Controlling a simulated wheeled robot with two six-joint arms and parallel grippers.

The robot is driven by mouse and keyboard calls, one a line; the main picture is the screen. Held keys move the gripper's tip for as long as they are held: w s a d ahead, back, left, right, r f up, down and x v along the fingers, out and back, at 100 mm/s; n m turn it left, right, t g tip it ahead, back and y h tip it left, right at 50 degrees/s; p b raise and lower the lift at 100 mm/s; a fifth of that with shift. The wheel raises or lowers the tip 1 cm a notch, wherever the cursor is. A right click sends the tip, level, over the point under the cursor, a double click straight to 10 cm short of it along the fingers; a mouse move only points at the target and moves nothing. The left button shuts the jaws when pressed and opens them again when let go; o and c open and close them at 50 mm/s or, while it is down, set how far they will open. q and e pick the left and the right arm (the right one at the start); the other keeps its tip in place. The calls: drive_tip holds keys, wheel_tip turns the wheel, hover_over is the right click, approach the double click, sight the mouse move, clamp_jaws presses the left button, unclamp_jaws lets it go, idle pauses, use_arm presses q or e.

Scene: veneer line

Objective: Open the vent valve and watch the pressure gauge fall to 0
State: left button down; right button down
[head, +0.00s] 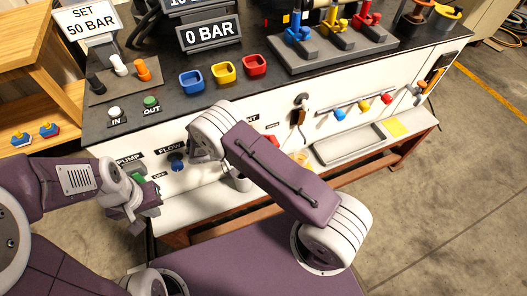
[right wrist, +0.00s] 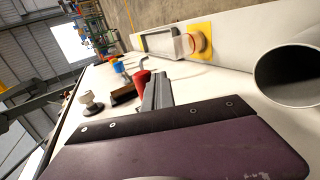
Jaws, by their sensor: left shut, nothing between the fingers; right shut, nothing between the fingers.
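The "0 BAR" display (head: 208,35) stands upright at the back of the bench; a second display above it is cut off by the frame edge. The VENT label (head: 251,118) is partly covered by my right arm, with a red part (head: 272,139) beside it, probably the vent valve. In the right wrist view a red knob (right wrist: 142,78) sits right by the fingertips of my right gripper (right wrist: 157,84), which is shut and empty; I cannot tell whether they touch. My left gripper (head: 143,208) is shut and empty in front of the panel, below the PUMP label (head: 129,160).
A blue FLOW knob (head: 177,164) is on the panel between my arms. Blue, yellow and red cups (head: 224,71) stand on the bench top. A white IN knob (head: 115,112) and a green OUT knob (head: 151,102) are at left. A grey tray (head: 348,145) lies on the lower ledge.

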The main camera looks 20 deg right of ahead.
idle(0.3)
drive_tip(key=shift+r, duration=0.15)
